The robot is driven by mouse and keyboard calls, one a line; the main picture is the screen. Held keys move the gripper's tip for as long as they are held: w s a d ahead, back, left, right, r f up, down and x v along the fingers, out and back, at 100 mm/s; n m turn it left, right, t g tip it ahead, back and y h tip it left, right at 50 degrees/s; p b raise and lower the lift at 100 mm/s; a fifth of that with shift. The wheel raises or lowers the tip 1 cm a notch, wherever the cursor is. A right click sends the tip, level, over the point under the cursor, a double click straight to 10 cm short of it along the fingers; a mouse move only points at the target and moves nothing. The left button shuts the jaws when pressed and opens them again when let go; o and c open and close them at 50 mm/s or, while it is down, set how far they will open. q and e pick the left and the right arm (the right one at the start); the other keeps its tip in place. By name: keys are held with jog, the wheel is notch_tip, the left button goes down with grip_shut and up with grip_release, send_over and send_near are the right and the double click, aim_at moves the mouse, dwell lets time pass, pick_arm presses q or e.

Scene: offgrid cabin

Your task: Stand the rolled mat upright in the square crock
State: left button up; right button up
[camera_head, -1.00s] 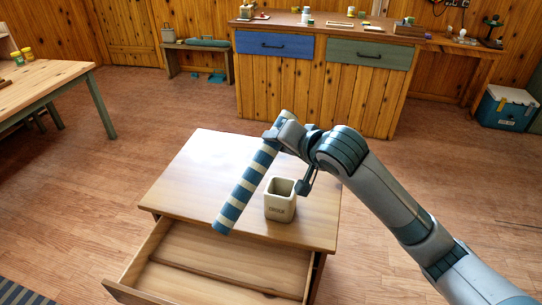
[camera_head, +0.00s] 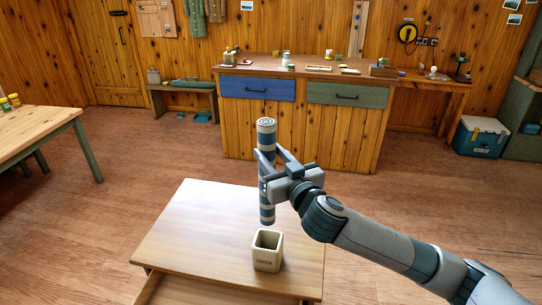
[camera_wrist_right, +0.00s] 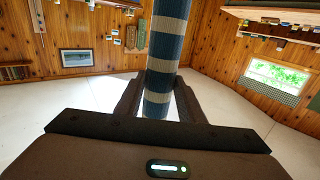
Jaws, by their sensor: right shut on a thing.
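The rolled mat (camera_head: 267,137), striped blue and cream, stands nearly upright in the air in the head view. My right gripper (camera_head: 270,167) is shut around its middle. In the right wrist view the mat (camera_wrist_right: 167,45) runs up between the two dark fingers. The square crock (camera_head: 267,258) is cream-coloured, upright and open at the top, on the small wooden table. In the head view the mat's lower end shows just above and behind the crock's opening, apart from it. My left gripper is not in view.
The small table's top (camera_head: 200,235) is bare around the crock. A drawer (camera_head: 165,290) stands pulled out at its front. A workbench (camera_head: 300,130) with several small items stands behind, and another table (camera_head: 35,135) is at the left.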

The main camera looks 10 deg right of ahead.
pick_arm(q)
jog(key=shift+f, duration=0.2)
pick_arm(e)
jog(key=shift+f, duration=0.2)
pick_arm(q)
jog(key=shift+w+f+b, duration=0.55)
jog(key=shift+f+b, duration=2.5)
jog(key=shift+b, duration=0.25)
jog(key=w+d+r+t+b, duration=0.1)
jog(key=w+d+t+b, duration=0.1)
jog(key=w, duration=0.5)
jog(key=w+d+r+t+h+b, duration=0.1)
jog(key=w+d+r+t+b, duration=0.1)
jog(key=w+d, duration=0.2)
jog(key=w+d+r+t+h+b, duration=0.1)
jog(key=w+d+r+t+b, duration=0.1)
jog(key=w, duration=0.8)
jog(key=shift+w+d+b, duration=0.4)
jog(key=shift+b, duration=0.1)
pick_arm(e)
notch_tip(320, 180, down, 18)
jog(key=shift+r, duration=0.2)
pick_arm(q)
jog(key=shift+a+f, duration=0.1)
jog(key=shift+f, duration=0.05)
pick_arm(e)
jog(key=o, duration=1.2)
